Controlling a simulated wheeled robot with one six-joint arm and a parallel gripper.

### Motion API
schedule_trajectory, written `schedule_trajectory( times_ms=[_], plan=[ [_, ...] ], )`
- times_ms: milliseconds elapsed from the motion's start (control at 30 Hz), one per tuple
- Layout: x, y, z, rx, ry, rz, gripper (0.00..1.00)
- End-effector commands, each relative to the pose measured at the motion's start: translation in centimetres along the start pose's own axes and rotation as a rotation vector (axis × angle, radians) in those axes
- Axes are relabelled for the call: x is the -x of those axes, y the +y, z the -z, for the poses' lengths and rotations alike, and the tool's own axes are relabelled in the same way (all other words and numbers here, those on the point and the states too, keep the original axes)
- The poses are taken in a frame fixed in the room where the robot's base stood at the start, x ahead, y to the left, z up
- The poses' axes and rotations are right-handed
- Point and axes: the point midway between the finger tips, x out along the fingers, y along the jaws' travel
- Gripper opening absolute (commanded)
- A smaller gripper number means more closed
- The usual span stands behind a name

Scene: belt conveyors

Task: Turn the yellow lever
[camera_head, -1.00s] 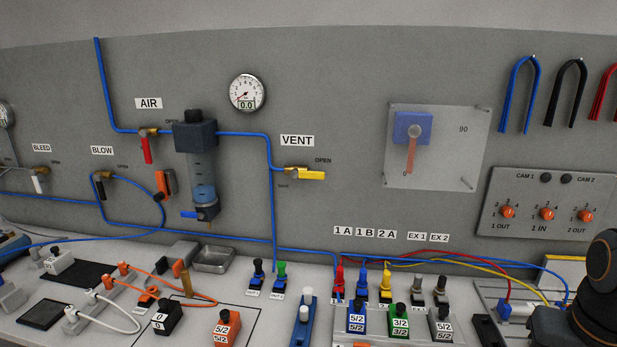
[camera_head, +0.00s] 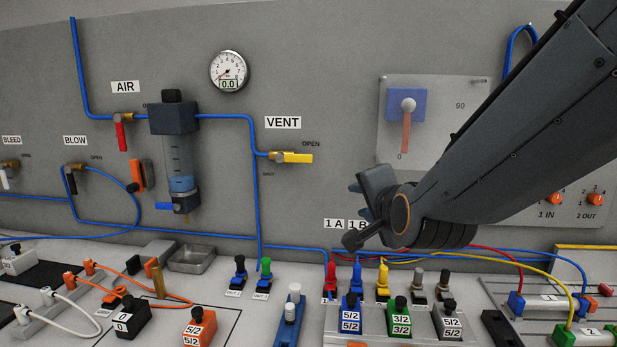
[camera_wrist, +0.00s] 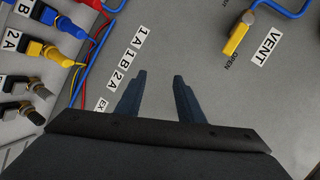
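The yellow lever (camera_head: 293,158) sits on a brass valve on the grey wall panel, under the VENT label (camera_head: 283,122). It lies horizontal, pointing right toward the word OPEN. In the wrist view the yellow lever (camera_wrist: 239,38) is at the upper right, beyond and to the right of the fingers. My gripper (camera_wrist: 160,80) is open and empty, with two dark fingers apart in front of the panel. In the head view my gripper (camera_head: 356,188) is below and to the right of the lever, apart from it. Its fingers are partly hidden by my wrist.
A blue tube (camera_head: 257,215) runs down left of the VENT valve. Upright coloured plugs (camera_head: 357,275) and valve blocks stand on the bench below my gripper. A clear plate with a red pointer (camera_head: 406,130) is right of the lever. The panel between gripper and lever looks clear.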

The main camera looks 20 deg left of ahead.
Motion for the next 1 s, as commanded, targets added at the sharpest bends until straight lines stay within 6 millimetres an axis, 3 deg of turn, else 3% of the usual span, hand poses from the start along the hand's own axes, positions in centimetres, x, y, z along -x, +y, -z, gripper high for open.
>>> schedule_trajectory(
  times_ms=[33,133,300,467,1000],
  plan=[
    [-0.6,-1.9,-1.9,-0.06,-0.011,0.076,0.34],
    [-0.7,-5.5,-4.1,-0.18,-0.028,0.197,0.34],
    [-0.2,-8.9,-6.2,-0.301,-0.056,0.31,0.34],
    [-0.6,-9.9,-6.4,-0.327,-0.061,0.332,0.34],
    [-6.8,-11.9,-6.4,-0.324,-0.061,0.329,0.34]
  ],
)
